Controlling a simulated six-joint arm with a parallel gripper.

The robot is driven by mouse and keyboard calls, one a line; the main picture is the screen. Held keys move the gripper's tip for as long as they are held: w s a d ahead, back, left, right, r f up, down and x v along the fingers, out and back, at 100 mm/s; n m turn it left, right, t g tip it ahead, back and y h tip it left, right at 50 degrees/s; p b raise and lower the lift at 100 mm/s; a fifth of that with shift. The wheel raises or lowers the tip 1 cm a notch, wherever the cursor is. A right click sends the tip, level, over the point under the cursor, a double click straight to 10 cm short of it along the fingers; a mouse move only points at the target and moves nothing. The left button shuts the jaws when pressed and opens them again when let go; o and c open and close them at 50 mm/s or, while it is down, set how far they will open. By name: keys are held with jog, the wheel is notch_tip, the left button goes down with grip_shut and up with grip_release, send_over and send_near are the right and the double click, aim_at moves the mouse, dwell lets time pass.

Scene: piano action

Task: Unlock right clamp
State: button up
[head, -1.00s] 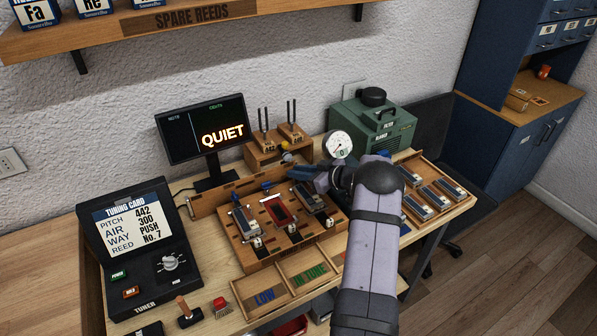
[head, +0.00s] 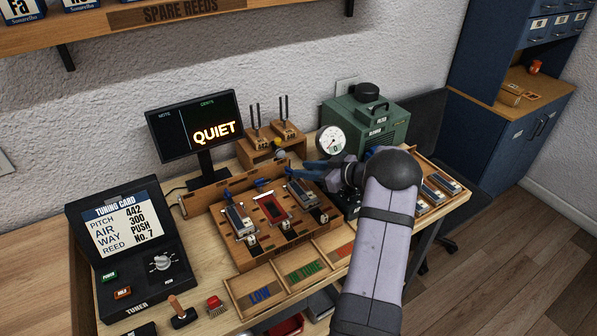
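The wooden clamp board (head: 225,258) sits on the bench with three stations side by side. The right station holds a grey reed plate (head: 301,194), the middle one a red plate (head: 271,208) and the left one a grey plate (head: 238,220). Blue clamp levers show behind the left (head: 228,194) and middle (head: 263,183) stations. My gripper (head: 309,169) is just behind and above the right station, its dark blue fingers pointing left. The right clamp's lever cannot be told apart from my fingers here. Whether the fingers touch it or how far apart they are is unclear.
A pressure gauge (head: 331,140) and a green blower (head: 366,123) stand behind my gripper. A wooden block with tuning forks (head: 262,150) is behind the board. Sorting trays (head: 254,296) lie in front. A monitor (head: 198,125) reads QUIET. My arm covers part of the right rack.

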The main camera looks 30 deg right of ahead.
jog(key=shift+s+d+r, duration=0.2)
jog(key=shift+s+r, duration=0.05)
jog(key=shift+s, duration=0.3)
